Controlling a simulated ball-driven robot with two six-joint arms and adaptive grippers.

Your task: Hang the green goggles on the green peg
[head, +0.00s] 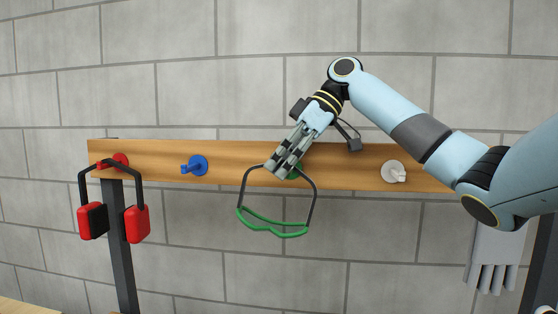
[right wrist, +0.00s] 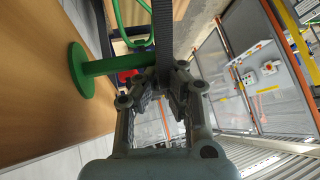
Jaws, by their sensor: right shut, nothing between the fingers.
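The green goggles (head: 272,230) hang lens-down by a dark strap just below the board's middle in the head view. The strap (right wrist: 163,40) and part of the green frame (right wrist: 145,40) also show in the right wrist view. The green peg (right wrist: 100,68) sticks out from the board there, its tip close beside the strap. In the head view the peg (head: 295,172) is mostly hidden behind my right gripper (head: 280,166). I cannot tell whether the strap rests over the peg. My right gripper is shut, with its fingertips at the strap's top. My left gripper is out of view.
The wooden board (head: 235,172) also bears a blue peg (head: 195,165), a white peg (head: 393,172) and a red peg (head: 120,159). Red ear muffs (head: 136,223) hang at the left end. A grey glove (head: 494,260) hangs at right. The blue peg is free.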

